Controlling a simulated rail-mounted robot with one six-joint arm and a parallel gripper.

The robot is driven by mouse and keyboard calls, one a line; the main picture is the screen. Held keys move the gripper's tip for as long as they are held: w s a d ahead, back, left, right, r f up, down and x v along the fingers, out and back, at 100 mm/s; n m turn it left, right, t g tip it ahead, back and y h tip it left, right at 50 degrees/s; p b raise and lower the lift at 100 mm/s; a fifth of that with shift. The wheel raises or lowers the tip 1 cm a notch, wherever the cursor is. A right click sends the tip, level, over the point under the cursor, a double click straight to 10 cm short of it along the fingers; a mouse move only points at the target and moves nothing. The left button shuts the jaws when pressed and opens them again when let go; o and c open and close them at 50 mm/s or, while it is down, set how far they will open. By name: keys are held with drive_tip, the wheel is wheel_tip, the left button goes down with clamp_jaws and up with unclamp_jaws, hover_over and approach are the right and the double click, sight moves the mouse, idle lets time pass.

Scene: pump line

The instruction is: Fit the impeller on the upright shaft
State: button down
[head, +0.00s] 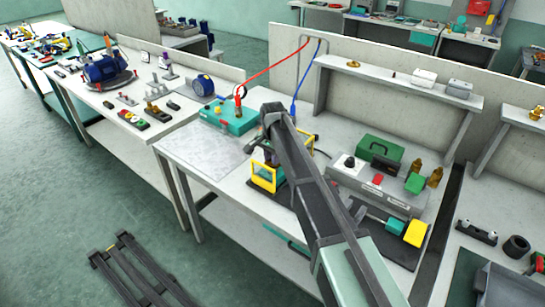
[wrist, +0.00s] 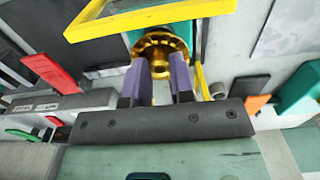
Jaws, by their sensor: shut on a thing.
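My gripper (wrist: 160,72) is shut on a brass-gold impeller (wrist: 164,42), whose round, notched rim shows just beyond the two purple fingers in the wrist view. A yellow frame (wrist: 160,15) stands close beyond the impeller in that view. In the head view the yellow frame (head: 264,177) stands on the middle bench, and my dark arm reaches over the bench beside it. I cannot make out the upright shaft in either view.
A grey control box (head: 375,187) and a green toolbox (head: 380,147) stand to the right. A shelf (head: 400,80) runs along the back. A pale sheet (head: 203,151) at the bench's left is clear.

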drive_tip(key=shift+f+b, duration=0.7)
drive_tip(key=shift+f, duration=0.4)
drive_tip(key=shift+f, duration=0.25)
drive_tip(key=c, duration=0.9)
unclamp_jaws()
drive_tip(key=shift+r, duration=0.1)
wheel_tip(320, 180, up, 6)
drive_tip(key=p, duration=0.5)
drive_tip(key=shift+p, duration=0.3)
wheel_tip(320, 180, up, 11)
drive_tip(key=p, duration=1)
drive_tip(key=shift+p, duration=0.4)
